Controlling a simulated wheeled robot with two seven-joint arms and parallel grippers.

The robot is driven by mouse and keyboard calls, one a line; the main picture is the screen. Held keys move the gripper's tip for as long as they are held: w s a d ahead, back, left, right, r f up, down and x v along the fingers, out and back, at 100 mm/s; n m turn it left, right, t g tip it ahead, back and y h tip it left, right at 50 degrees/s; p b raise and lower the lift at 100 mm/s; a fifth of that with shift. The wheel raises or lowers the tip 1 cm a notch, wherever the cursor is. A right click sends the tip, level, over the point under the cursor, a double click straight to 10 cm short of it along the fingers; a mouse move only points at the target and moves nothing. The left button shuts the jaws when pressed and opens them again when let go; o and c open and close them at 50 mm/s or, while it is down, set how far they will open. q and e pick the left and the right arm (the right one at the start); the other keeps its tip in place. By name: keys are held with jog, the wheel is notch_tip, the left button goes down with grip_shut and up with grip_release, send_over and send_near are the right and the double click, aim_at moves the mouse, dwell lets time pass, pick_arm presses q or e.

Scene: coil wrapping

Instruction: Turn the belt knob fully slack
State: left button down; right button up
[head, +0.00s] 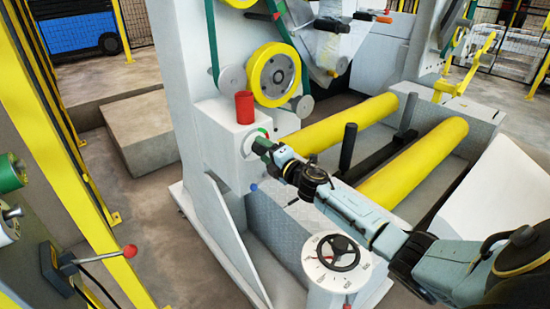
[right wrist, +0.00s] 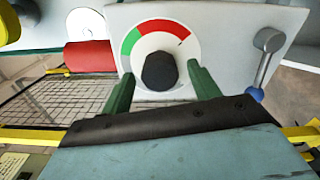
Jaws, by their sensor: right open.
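The belt knob (right wrist: 158,72) is a dark, faceted knob at the centre of a round dial (right wrist: 150,40) in the right wrist view. My right gripper (right wrist: 161,76) is open, with one green finger on each side of the knob and visible gaps between. In the head view my right gripper (head: 262,148) reaches the grey machine box, and it hides the knob there. My left gripper is not in view.
A red cylinder (head: 244,107) stands on top of the box. A small lever with a blue ball (right wrist: 255,94) hangs right of the dial. Yellow rollers (head: 345,122) lie beyond my right arm, and a handwheel (head: 338,253) stands below it.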

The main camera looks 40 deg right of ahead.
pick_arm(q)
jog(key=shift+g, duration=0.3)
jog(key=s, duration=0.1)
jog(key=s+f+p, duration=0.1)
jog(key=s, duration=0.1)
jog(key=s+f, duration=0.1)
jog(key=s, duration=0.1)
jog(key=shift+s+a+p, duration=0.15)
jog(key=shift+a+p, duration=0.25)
pick_arm(e)
jog(key=s+d, duration=0.1)
jog(key=s, duration=1.2)
jog(key=shift+s, duration=0.1)
